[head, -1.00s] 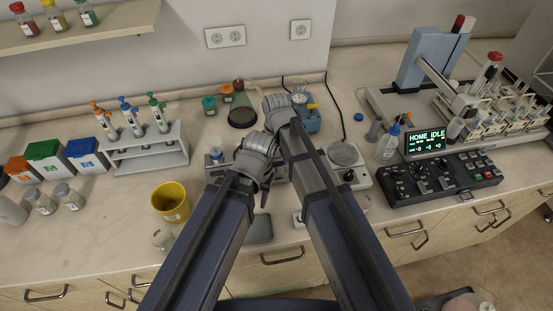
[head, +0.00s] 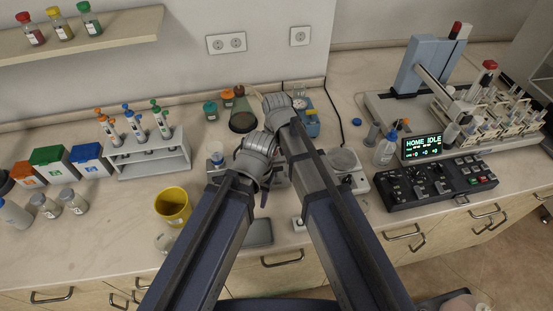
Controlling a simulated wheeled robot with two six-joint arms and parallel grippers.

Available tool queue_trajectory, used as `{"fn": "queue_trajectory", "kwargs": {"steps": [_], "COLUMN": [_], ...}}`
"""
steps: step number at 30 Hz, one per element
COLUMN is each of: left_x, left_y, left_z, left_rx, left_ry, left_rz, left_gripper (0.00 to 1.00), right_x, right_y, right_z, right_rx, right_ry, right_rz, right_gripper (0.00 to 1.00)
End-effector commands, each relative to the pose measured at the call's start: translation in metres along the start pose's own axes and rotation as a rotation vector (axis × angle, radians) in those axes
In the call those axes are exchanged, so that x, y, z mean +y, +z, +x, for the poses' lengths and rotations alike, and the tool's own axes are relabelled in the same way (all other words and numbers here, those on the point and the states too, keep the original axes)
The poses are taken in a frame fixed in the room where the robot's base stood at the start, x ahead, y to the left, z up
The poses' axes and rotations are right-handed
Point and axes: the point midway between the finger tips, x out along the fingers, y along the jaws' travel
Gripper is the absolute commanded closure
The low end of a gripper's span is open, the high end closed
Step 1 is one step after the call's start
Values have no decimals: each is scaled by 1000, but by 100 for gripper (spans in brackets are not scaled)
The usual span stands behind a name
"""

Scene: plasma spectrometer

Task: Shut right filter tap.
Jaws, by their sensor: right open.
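The right filter tap cannot be made out; my arms cover the middle of the bench. A clear cup (head: 216,153) stands on a grey unit just left of my arms, and most of that unit is hidden. My right gripper (head: 262,197) shows only as dark finger parts in the gap between my two arms, above the bench. It is open, and I see nothing between its fingers. Whether it touches anything is hidden. My left gripper is hidden behind my left arm.
A yellow beaker (head: 173,205) stands left of my arms, and a grey tray (head: 258,234) lies in front. A blue pump with a gauge (head: 306,119) stands behind. A hotplate (head: 347,168) and a black control box (head: 432,181) are to the right.

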Motion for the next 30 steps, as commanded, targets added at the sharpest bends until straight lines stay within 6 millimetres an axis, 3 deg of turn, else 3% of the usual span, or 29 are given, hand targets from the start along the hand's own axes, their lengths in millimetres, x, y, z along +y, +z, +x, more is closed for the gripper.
{"fn": "queue_trajectory", "kwargs": {"steps": [1, 9, 23, 30], "left_x": [-1, -4, -5, -6], "left_y": [1, 3, 3, 4], "left_z": [-14, -46, -49, -62], "left_rx": [0, 0, 0, 0], "left_ry": [0, 0, 0, 1], "left_rz": [0, 0, -1, -4], "left_gripper": [52, 52, 52, 52], "right_x": [0, 0, 0, 0], "right_y": [0, 0, 0, 0], "right_z": [-14, -46, -49, -62], "right_rx": [0, 0, 0, 0], "right_ry": [0, 0, 0, 0], "right_rz": [0, 0, 1, 0], "right_gripper": [12, 12, 12, 12]}}
